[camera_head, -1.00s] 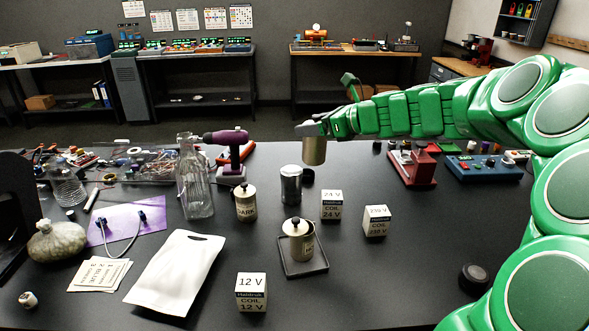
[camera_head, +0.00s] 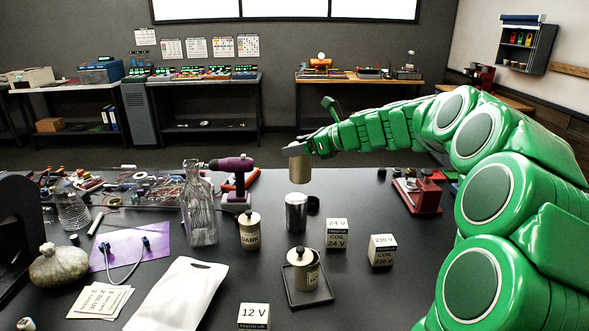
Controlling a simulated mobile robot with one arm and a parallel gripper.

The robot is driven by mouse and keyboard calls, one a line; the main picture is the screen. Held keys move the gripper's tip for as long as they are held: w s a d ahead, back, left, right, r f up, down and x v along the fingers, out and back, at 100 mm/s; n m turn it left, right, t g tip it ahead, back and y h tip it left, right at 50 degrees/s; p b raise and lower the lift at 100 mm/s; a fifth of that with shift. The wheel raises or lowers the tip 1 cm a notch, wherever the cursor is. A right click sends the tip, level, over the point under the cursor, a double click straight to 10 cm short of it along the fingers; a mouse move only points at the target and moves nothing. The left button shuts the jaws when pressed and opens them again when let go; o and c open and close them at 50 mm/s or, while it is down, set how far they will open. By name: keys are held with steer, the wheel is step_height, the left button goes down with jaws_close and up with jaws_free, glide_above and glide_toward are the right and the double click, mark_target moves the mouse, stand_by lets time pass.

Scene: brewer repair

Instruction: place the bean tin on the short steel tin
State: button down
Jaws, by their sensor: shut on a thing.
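My gripper (camera_head: 297,149) is shut on a plain tan-gold tin, the bean tin (camera_head: 300,171), and holds it upright in the air. No label shows on it. The short steel tin (camera_head: 296,214), a silver cylinder, stands on the dark table. In the picture the held tin is almost directly above it, slightly right, with a small gap. How they line up in depth I cannot tell. The fingertips are small and partly hidden by the gripper body.
A canister marked DARK (camera_head: 250,232) stands left of the steel tin. Another canister (camera_head: 304,268) stands on a black tray (camera_head: 325,295) in front. Coil boxes (camera_head: 337,233) (camera_head: 382,250) are to the right. A black round cap (camera_head: 313,204) lies close behind the steel tin.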

steer(key=w+a+f, duration=0.1)
steer(key=w+f, duration=0.4)
steer(key=f, duration=0.4)
steer(key=shift+w+f, duration=0.2)
steer(key=shift+w, duration=0.2)
steer(key=shift+c, duration=0.5)
jaws_free()
steer(key=shift+f, duration=0.15)
